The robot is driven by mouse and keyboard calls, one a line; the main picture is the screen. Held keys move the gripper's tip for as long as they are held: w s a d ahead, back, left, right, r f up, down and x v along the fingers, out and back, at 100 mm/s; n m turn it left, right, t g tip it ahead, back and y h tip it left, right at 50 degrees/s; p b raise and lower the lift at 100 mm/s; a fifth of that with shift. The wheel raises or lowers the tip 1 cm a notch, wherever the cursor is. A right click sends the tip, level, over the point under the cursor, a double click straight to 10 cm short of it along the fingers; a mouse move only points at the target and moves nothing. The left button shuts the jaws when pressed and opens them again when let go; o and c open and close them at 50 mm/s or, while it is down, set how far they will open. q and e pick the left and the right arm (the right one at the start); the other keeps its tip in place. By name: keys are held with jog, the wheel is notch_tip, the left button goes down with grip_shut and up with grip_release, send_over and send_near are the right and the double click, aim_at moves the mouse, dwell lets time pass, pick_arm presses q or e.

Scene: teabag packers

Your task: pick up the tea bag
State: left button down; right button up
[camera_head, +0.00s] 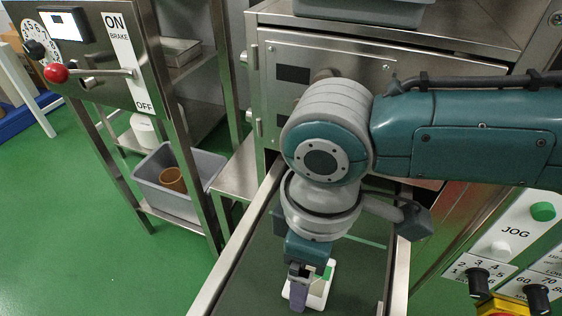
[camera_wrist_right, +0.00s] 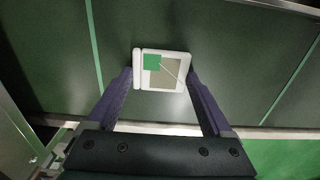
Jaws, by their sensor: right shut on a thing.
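The tea bag (camera_head: 322,283) is a flat white packet with a green patch, low in the head view over the dark green belt (camera_head: 248,283). In the right wrist view the tea bag (camera_wrist_right: 178,72) shows a green square and a grey-brown square, with a thin string line. My right gripper (camera_head: 299,290) points down at it. In the wrist view the fingers of the right gripper (camera_wrist_right: 161,76) stand at the packet's left and right sides and are shut on it. I cannot tell whether it touches the belt. My left gripper is not in view.
Metal rails (camera_head: 237,245) edge the belt. A steel machine cabinet (camera_head: 285,85) stands behind. A JOG control panel (camera_head: 515,235) is at the right. At the left are a lever with a red knob (camera_head: 55,73) and a grey bin (camera_head: 165,200) holding a brown pot (camera_head: 173,179).

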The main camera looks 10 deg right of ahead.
jog(key=c, duration=0.4)
jog(key=shift+r, duration=0.1)
jog(key=shift+c, duration=0.2)
